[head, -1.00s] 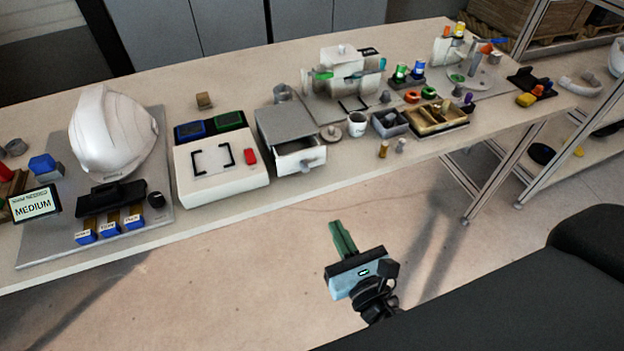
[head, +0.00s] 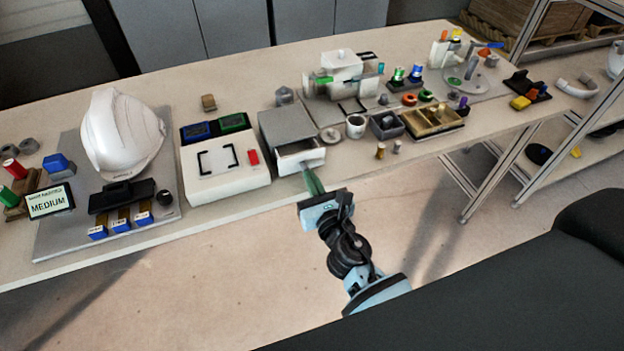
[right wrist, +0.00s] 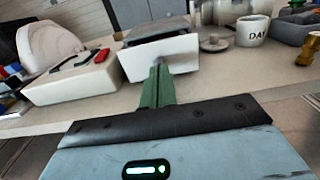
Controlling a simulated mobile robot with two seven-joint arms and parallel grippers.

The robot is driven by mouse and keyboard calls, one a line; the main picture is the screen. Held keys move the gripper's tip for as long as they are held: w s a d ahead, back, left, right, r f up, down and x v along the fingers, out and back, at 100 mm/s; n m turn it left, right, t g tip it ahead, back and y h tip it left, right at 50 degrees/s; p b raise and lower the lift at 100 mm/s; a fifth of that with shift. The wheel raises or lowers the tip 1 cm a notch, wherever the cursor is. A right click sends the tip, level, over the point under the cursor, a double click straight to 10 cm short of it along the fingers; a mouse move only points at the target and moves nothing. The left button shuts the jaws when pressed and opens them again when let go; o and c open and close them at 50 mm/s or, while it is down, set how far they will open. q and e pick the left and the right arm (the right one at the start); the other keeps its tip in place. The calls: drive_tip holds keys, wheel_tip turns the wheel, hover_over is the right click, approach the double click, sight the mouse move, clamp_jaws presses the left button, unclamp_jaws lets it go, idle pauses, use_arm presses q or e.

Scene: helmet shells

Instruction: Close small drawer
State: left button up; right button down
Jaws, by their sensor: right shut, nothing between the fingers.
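The small drawer (head: 298,160) is a white-fronted drawer in a grey-topped box (head: 286,124) on the table, and it stands partly pulled out. My right gripper (head: 311,180) is shut and empty, its green fingers pointing at the drawer front. In the right wrist view the drawer front (right wrist: 182,58) lies just beyond the shut fingertips (right wrist: 158,68), which overlap its lower edge. I cannot tell whether they touch. The drawer's knob is mostly hidden behind the fingers. My left gripper is not in view.
Left of the drawer box stands a white device (head: 226,180) with a red button. A mug (head: 355,126) and two small pegs stand to the right. A white helmet (head: 122,135) sits further left. The table's front edge runs just under the drawer.

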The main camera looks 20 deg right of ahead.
sight(305, 164)
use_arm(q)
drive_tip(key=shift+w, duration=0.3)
use_arm(e)
drive_tip(key=shift+w, duration=0.25)
drive_tip(key=w, duration=0.4)
drive_tip(key=shift+a, duration=0.15)
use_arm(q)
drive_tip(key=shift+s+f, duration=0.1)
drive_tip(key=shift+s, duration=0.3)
use_arm(e)
drive_tip(key=shift+r, duration=0.25)
drive_tip(key=shift+w, duration=0.1)
